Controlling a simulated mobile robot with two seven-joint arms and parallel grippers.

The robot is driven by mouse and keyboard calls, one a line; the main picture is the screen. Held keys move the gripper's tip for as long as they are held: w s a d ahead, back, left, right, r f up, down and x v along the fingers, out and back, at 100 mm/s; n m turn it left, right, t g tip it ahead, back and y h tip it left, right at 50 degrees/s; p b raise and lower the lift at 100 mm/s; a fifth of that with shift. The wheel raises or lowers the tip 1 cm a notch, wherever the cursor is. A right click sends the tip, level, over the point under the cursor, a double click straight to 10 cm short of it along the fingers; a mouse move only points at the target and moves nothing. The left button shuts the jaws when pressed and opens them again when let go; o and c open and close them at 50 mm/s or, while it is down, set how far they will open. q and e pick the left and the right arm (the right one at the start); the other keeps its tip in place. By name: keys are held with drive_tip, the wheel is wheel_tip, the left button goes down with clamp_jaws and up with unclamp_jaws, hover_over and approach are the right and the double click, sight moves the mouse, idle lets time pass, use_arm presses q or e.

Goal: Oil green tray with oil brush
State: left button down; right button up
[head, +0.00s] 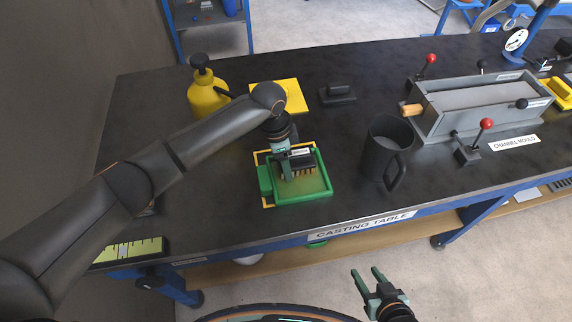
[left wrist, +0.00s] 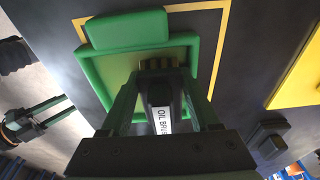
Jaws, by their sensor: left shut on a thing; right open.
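The green tray (head: 318,190) lies on the black casting table inside a yellow outline. It also shows in the left wrist view (left wrist: 191,45). My left gripper (head: 287,166) is above the tray, pointing down. It is shut on the oil brush (left wrist: 158,95), whose label shows in the left wrist view. The bristles (head: 296,173) are over the tray floor; I cannot tell whether they touch it. My right gripper (head: 369,279) is open and empty, in front of the table, with its fingers apart.
A yellow pump bottle (head: 206,93) stands behind the tray at the left, near a yellow square (head: 295,93). A dark jug (head: 383,151) stands right of the tray. The channel mould (head: 480,105) is farther right. A small dark block (head: 338,92) lies at the back.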

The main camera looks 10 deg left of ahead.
sight(291, 186)
use_arm(q)
drive_tip(key=shift+s+r+p, duration=0.1)
drive_tip(key=shift+s+p, duration=0.3)
drive_tip(key=shift+p, duration=0.25)
drive_tip(key=shift+s+d+p, duration=0.35)
drive_tip(key=shift+s+p, duration=0.55)
drive_tip(key=shift+p, duration=0.25)
drive_tip(key=shift+s+f, duration=0.2)
drive_tip(key=shift+s+d+r+p, duration=0.1)
drive_tip(key=shift+s+d+p, duration=0.1)
drive_tip(key=shift+s+p, duration=0.55)
drive_tip(key=shift+w, duration=0.1)
drive_tip(key=shift+d, duration=0.1)
drive_tip(key=shift+s+d+p, duration=0.15)
drive_tip(key=shift+s+p, duration=0.25)
drive_tip(key=shift+s, duration=0.2)
drive_tip(key=shift+w+a+b, duration=0.25)
drive_tip(key=shift+w, duration=0.5)
drive_tip(key=shift+w+a+b, duration=0.2)
drive_tip(key=shift+w+b, duration=0.05)
drive_tip(key=shift+w, duration=0.45)
